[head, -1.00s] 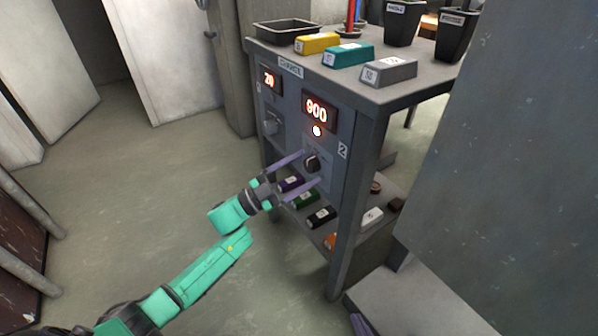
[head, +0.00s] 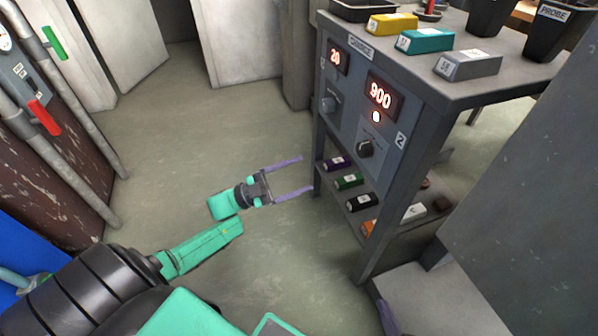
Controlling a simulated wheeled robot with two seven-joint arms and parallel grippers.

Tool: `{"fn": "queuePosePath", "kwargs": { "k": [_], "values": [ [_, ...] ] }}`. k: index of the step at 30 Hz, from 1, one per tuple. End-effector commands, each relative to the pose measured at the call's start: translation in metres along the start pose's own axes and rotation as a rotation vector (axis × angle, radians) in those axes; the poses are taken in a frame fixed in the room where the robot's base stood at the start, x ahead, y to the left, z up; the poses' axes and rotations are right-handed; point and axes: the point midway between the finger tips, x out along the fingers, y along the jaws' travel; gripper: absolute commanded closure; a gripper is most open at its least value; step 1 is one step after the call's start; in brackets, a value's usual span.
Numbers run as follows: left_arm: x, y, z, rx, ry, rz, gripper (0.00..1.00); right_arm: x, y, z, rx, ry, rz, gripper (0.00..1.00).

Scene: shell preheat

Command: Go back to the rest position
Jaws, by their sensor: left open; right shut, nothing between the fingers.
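My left gripper (head: 306,175) is open and empty, with its two purple fingers apart over the floor. It is left of the grey control cabinet (head: 348,133) and clear of its knobs. The lower right knob (head: 365,149) sits under a lit display reading 900 (head: 380,95) and a glowing lamp (head: 376,117). The other display (head: 336,57) reads 20, with a knob (head: 327,104) below it. Only a purple tip of my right gripper (head: 388,318) shows at the bottom edge; it is shut, and the rest is hidden.
Yellow (head: 391,24), teal (head: 425,41) and grey (head: 468,64) blocks lie on the cabinet top, near dark bins. Several small blocks lie on the lower shelf. A grey panel (head: 530,190) stands at right. Pipes with red and green handles are at left. The middle floor is clear.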

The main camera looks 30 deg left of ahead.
Motion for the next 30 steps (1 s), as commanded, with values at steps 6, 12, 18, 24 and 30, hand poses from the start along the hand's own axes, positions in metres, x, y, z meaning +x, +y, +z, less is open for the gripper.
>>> {"fn": "queuePosePath", "kwargs": {
  "k": [6, 12, 18, 24, 30],
  "values": [
    [0.001, 0.001, 0.0, -0.002, 0.0, -0.001, 0.2, 0.0, -0.001, 0.002, 0.006, -0.001, 0.0, 1.0],
    [0.011, 0.056, 0.025, -0.174, -0.171, -0.124, 0.2, 0.0, -0.002, 0.002, 0.01, 0.0, 0.0, 1.0],
    [0.009, 0.148, 0.045, -0.489, -0.484, -0.249, 0.2, 0.0, -0.001, 0.001, 0.008, 0.001, 0.0, 1.0],
    [0.002, 0.224, 0.036, -0.754, -0.712, -0.268, 0.2, 0.0, -0.001, 0.001, 0.007, 0.002, 0.0, 1.0],
    [-0.002, 0.282, 0.005, -0.987, -0.885, -0.23, 0.2, -0.001, -0.001, -0.002, 0.004, -0.004, 0.003, 1.0]
  ]
}}
